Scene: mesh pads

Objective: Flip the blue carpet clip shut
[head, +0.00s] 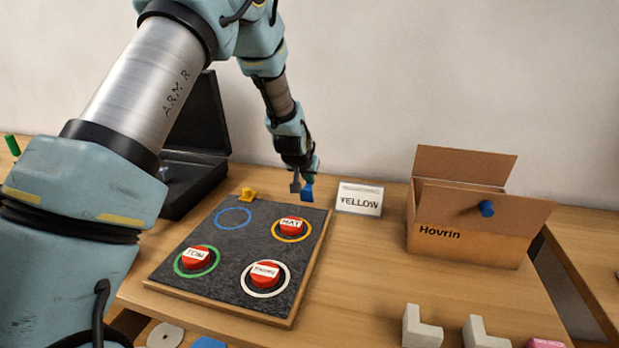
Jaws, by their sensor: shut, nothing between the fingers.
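The blue carpet clip (308,193) is at the back right edge of the dark carpet board (222,258). Its blue part stands up above the edge, and its upper end is close under my wrist. My gripper (295,188) is shut and empty, pointing down just left of the clip. I cannot tell whether the fingers touch the clip. A yellow clip (247,195) sits on the same back edge, further left, and looks lower.
Red buttons (291,225) in coloured rings lie on the board. A "YELLOW" sign (359,199) stands right of the clip. A cardboard box (465,245) is further right, and an open black case (185,185) is behind left. Pale blocks (420,328) lie at the front right.

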